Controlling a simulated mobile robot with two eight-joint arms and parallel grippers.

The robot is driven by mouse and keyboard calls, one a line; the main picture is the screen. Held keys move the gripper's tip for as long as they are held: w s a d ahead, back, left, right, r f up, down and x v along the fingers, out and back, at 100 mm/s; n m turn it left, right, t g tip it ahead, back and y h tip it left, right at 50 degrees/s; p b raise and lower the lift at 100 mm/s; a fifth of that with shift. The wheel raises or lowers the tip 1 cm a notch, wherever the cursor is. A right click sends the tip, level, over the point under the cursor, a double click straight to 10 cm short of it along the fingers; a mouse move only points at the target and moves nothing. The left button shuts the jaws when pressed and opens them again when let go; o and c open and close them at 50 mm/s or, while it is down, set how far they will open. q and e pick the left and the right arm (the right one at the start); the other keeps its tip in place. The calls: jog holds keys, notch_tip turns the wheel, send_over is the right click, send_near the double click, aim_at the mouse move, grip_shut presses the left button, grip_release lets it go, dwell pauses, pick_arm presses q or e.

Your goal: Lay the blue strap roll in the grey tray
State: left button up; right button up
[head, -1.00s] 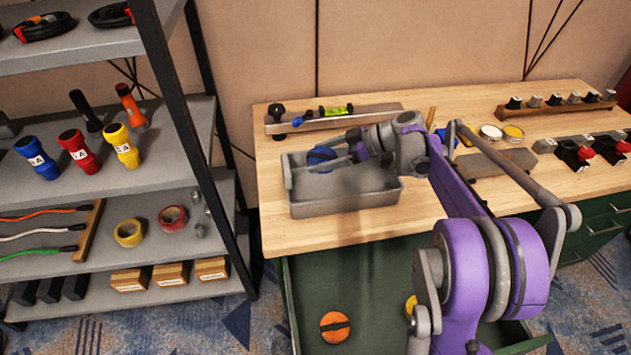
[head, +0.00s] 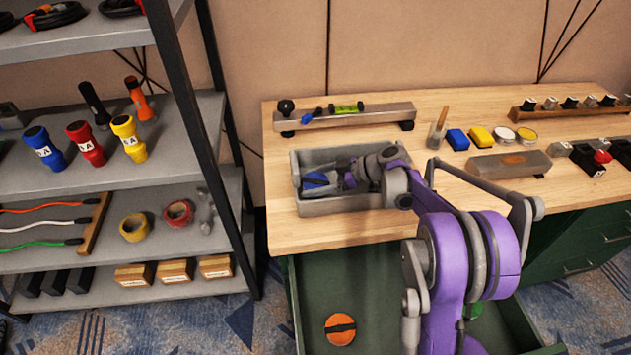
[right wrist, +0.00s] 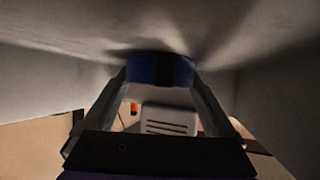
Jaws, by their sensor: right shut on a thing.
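The blue strap roll (head: 316,181) is a blue disc with a dark band, inside the left part of the grey tray (head: 345,206) on the wooden bench. My right gripper (head: 338,180) reaches down into the tray from the right and is shut on the roll. In the right wrist view the roll (right wrist: 160,69) sits between the two fingertips (right wrist: 160,75), with the tray's grey surfaces close around it. I cannot tell whether the roll touches the tray floor. My left gripper is not in view.
Behind the tray is a rail with a green level (head: 346,107). To the right are a brush, blue and yellow blocks (head: 480,137) and round tins. An open green drawer below holds an orange roll (head: 340,329). A shelf rack (head: 195,130) stands left.

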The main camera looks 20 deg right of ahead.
jog(key=shift+r, duration=0.1)
jog(key=o, duration=1.3)
jog(key=shift+s+d+r, duration=0.15)
jog(key=shift+s+d, duration=0.05)
jog(key=shift+d, duration=0.05)
jog(key=v, duration=0.7)
jog(key=shift+p, duration=0.35)
